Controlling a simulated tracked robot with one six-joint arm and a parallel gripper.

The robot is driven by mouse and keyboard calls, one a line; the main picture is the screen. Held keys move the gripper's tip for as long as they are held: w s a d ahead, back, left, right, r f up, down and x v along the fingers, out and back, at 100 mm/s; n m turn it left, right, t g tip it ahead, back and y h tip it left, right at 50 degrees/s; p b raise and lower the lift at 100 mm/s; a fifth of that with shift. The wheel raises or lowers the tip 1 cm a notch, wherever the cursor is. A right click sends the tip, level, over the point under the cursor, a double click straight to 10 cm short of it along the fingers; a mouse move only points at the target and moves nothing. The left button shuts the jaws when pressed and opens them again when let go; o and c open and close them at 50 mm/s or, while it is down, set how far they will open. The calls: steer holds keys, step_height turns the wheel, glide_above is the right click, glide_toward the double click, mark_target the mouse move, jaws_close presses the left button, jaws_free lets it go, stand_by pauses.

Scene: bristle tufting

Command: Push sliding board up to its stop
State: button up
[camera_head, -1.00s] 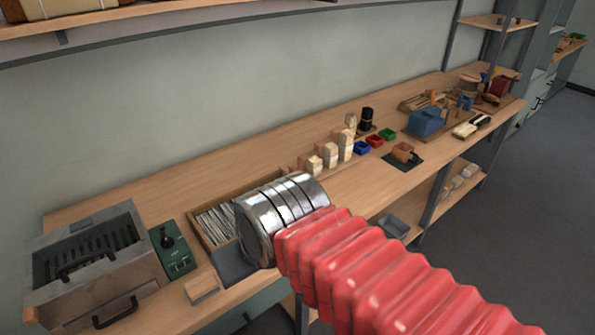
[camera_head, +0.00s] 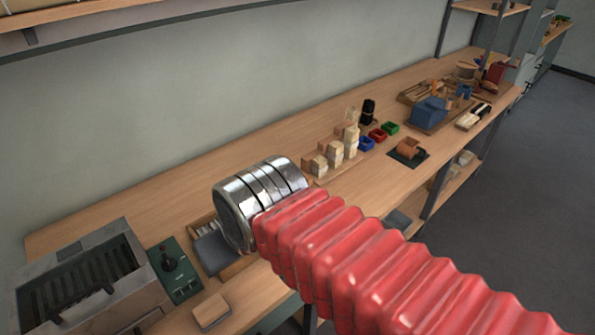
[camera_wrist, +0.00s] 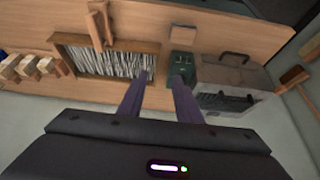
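I cannot tell for sure which part is the sliding board. In the wrist view a wooden piece with a crossbar (camera_wrist: 97,28) overlaps the upper edge of the wooden tray (camera_wrist: 67,40) of grey bristles or wires (camera_wrist: 105,62). In the head view most of the tray (camera_head: 238,268) is hidden behind my arm. My gripper (camera_wrist: 160,77) is open and empty. Its two dark fingers are apart, pointing over the bench between the tray's end and a green control box (camera_wrist: 183,62). I see no contact with anything. In the head view the fingers are hidden.
A grey metal box (camera_head: 35,285) with slots and handles stands at the left, beside the green control box (camera_head: 185,285). A wooden block (camera_head: 210,311) lies at the front edge. Stacked pale blocks (camera_head: 335,152), coloured bins (camera_head: 377,134) and a blue machine (camera_head: 428,110) stand farther right. The bench's back strip is clear.

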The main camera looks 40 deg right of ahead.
steer(key=shift+o, duration=0.6)
steer(key=shift+d, duration=0.1)
steer(key=g, duration=0.1)
glide_above(304, 175)
steer(key=s, duration=0.5)
step_height(304, 175, down, 6)
steer(key=shift+s+d, duration=0.2)
steer(key=shift+d, duration=0.05)
steer(key=shift+f, duration=0.1)
steer(key=x, duration=1.3)
steer(key=shift+w+a+f, duration=0.1)
steer(key=shift+f, duration=0.25)
